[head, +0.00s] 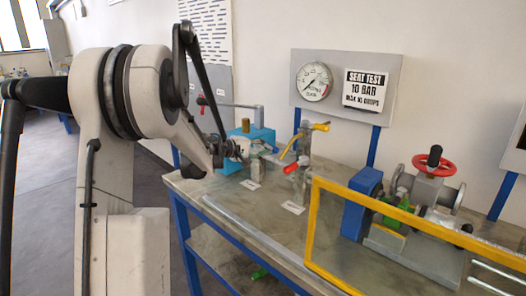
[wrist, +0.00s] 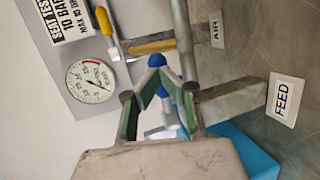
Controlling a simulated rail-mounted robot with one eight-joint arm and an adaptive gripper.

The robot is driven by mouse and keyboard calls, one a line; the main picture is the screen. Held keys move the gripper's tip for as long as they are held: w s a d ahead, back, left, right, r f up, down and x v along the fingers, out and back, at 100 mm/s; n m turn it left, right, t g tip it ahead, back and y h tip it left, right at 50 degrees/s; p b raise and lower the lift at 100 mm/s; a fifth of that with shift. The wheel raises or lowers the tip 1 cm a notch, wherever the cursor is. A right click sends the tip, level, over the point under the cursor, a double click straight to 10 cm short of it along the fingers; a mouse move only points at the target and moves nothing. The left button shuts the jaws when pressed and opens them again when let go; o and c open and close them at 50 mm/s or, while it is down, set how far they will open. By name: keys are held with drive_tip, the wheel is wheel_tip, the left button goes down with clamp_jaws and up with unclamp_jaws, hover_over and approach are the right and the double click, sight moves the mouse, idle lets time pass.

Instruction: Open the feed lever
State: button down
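The white FEED label (wrist: 284,97) is at the right of the wrist view, at the foot of a grey metal post (wrist: 238,98). A blue knob or handle end (wrist: 157,60) shows just beyond my fingertips; I take it to be part of the feed lever, but its link to the post is hidden. My gripper (wrist: 160,82) has its green-padded fingers angled inward close to this blue part. Whether they touch or grip it cannot be told. In the head view my gripper (head: 237,152) is small and partly hidden at the feed post (head: 255,170).
The AIR post (wrist: 183,35) with a yellow handle (wrist: 152,47) stands close beside my fingers. A gauge (head: 314,81), a yellow frame (head: 330,230) and a red handwheel (head: 433,164) are further right. The bench front is mostly clear.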

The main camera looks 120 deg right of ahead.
idle(0.3)
drive_tip(key=a+v, duration=0.3)
drive_tip(key=v, duration=1)
drive_tip(key=shift+w+a+p, duration=0.2)
drive_tip(key=shift+p, duration=0.2)
drive_tip(key=shift+r, duration=0.1)
